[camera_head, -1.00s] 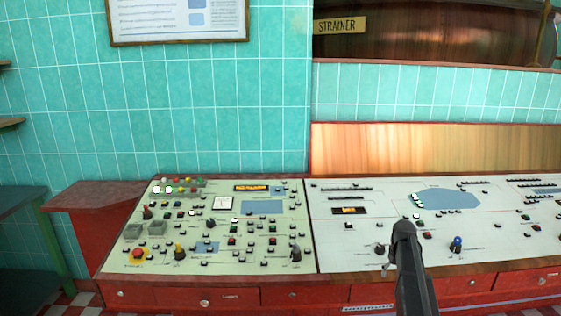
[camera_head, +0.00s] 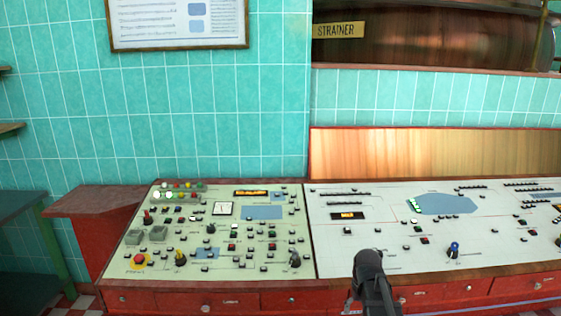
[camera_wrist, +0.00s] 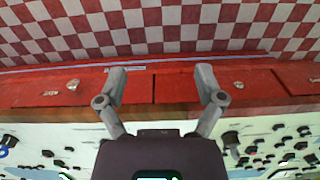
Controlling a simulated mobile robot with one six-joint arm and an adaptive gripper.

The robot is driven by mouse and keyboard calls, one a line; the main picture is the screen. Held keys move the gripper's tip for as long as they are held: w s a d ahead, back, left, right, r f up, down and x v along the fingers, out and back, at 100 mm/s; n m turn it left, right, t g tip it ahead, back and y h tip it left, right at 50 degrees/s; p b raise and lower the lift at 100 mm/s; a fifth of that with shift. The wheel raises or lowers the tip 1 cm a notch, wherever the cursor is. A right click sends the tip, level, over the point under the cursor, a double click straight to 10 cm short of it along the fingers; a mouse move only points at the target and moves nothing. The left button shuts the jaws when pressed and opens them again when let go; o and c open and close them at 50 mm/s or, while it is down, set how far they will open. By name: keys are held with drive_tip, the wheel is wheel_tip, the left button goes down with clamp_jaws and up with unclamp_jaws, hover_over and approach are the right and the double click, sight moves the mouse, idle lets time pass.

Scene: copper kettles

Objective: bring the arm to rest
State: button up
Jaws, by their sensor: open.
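My gripper shows in the wrist view (camera_wrist: 160,78) with its two grey fingers spread wide apart and nothing between them. Beyond the fingers are the red drawer fronts of the console (camera_wrist: 130,92) and the checkered floor. In the head view my arm's dark end (camera_head: 372,275) is at the bottom, right of centre, in front of the right control panel (camera_head: 380,230). The fingertips cannot be made out clearly there.
The left control panel (camera_head: 220,263) carries a red emergency-style button (camera_head: 138,259) and several knobs and switches. A blue-topped knob (camera_head: 454,247) stands on the right panel. A red side counter (camera_head: 100,200) is at left. A copper vessel marked STRAINER (camera_head: 430,45) is behind.

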drive_tip(key=s+a+r+p, duration=0.1)
drive_tip(key=s+a+r, duration=0.1)
drive_tip(key=s+a, duration=0.4)
drive_tip(key=s, duration=0.4)
drive_tip(key=shift+s+a, duration=0.4)
drive_tip(key=c, duration=0.4)
drive_tip(key=shift+d, duration=0.1)
